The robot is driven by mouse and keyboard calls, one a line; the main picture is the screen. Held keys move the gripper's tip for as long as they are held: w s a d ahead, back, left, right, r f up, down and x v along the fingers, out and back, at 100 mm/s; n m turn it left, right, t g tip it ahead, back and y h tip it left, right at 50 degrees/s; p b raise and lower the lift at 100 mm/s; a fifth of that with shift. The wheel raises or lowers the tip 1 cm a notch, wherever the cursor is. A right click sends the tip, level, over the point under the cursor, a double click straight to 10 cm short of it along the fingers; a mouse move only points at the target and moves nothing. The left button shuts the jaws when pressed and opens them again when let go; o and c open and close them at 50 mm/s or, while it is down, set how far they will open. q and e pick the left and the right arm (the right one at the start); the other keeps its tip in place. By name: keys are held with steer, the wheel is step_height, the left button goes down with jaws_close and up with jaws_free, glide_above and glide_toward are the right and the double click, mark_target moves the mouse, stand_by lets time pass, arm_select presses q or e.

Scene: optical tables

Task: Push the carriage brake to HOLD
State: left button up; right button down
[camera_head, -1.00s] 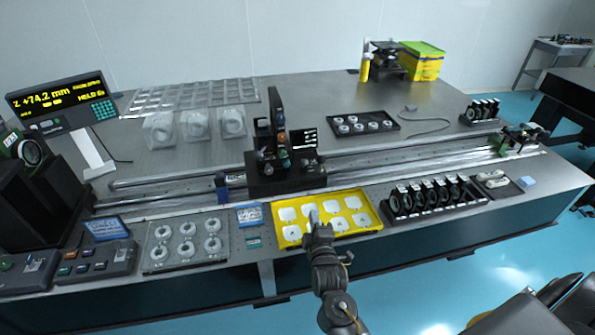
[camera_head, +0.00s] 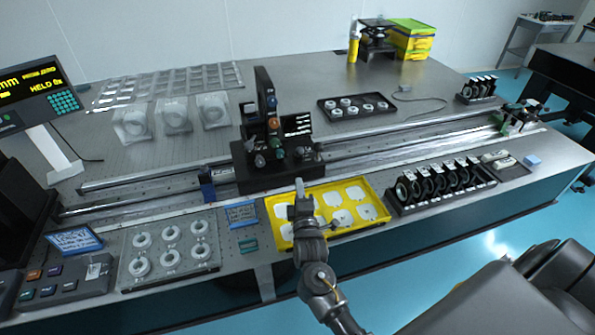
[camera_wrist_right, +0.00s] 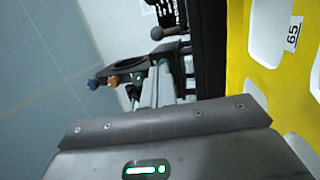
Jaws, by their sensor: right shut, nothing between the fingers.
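The black carriage (camera_head: 277,168) sits on the long rail near the middle of the table in the head view, with an upright plate and several coloured knobs on it. In the right wrist view a grey ball-ended lever (camera_wrist_right: 158,33) shows near the top, and blue and orange knobs stick out at the left. I cannot tell which part is the brake or read a HOLD mark. My right gripper (camera_head: 299,187) is shut and empty, over the back edge of the yellow tray and just in front of the carriage. My left gripper is not in view.
The yellow tray (camera_head: 378,216) with white pockets lies under my right gripper. A rack of black ringed optics (camera_head: 440,187) stands to its right. A plate of white rings (camera_head: 125,275) and a blue label stand (camera_head: 241,213) lie to its left. The rail (camera_head: 400,134) runs clear rightward.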

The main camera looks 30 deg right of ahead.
mark_target(299, 153)
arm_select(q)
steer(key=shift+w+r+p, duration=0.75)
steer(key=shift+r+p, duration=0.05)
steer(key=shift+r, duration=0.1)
arm_select(e)
steer(key=x, duration=0.9)
steer(key=shift+w+d, duration=0.1)
steer(key=shift+w, duration=0.1)
